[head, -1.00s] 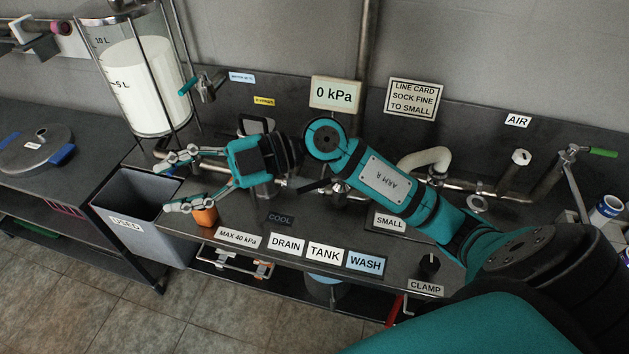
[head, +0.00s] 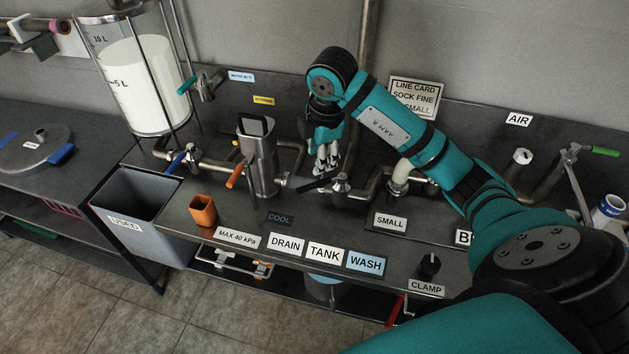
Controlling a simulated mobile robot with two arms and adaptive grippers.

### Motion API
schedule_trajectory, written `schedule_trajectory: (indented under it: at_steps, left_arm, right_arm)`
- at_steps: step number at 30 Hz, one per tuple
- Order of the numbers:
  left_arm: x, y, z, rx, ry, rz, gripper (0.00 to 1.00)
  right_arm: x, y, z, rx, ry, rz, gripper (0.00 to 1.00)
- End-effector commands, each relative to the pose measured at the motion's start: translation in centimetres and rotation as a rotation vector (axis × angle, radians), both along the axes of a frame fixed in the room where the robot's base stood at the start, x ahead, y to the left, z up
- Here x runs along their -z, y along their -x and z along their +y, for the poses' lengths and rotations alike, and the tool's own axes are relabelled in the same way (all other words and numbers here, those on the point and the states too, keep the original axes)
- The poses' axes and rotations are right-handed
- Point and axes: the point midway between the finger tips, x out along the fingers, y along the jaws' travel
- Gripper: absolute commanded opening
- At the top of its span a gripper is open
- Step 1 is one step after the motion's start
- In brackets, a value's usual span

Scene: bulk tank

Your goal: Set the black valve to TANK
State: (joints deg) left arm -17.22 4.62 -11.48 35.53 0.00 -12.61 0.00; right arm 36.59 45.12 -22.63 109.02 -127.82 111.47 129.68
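The black valve's lever (head: 312,187) points left from a steel valve body (head: 340,183) on the pipework at the back of the bench. The TANK label (head: 324,255) is on the bench front between the DRAIN label (head: 286,245) and the WASH label (head: 365,263). My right gripper (head: 327,168) points down just above and behind the black lever. Its fingertips look close together and nothing shows between them, but their opening is unclear from this angle. I cannot tell whether they touch the lever. My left gripper is not in view.
A steel housing (head: 258,165) with an orange handle (head: 236,175) stands left of the lever. An orange cup (head: 203,210) is on the bench front. A blue-handled valve (head: 177,162) and a grey USED bin (head: 135,195) are further left. My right forearm hides the pressure display.

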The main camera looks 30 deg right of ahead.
Motion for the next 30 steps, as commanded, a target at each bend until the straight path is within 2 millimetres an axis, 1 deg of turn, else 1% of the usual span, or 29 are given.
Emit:
schedule_trajectory:
  at_steps: [1,3,9,15,21,28,29,30]
  left_arm:
    - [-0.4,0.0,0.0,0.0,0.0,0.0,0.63]
    - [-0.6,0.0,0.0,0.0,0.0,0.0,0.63]
    - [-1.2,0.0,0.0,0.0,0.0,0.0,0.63]
    - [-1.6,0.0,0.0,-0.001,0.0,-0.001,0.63]
    - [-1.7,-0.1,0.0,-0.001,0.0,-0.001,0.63]
    - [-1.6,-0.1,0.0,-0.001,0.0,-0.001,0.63]
    - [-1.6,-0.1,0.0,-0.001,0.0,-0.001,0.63]
    - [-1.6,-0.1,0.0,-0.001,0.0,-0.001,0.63]
  right_arm:
    - [1.1,-0.1,0.0,0.0,0.0,0.007,0.39]
    - [2.6,-0.4,-0.1,0.0,0.0,0.005,0.39]
    - [6.7,-1.2,-0.2,0.0,-0.002,0.006,0.39]
    - [9.5,-1.8,-0.3,-0.001,-0.001,0.002,0.39]
    - [10.5,-2.1,-0.3,-0.003,0.0,0.0,0.39]
    - [10.6,-2.1,-0.3,-0.003,0.0,-0.001,0.39]
    - [10.6,-2.1,-0.3,-0.003,0.0,-0.001,0.36]
    - [10.6,-2.1,-0.3,-0.003,0.0,-0.001,0.31]
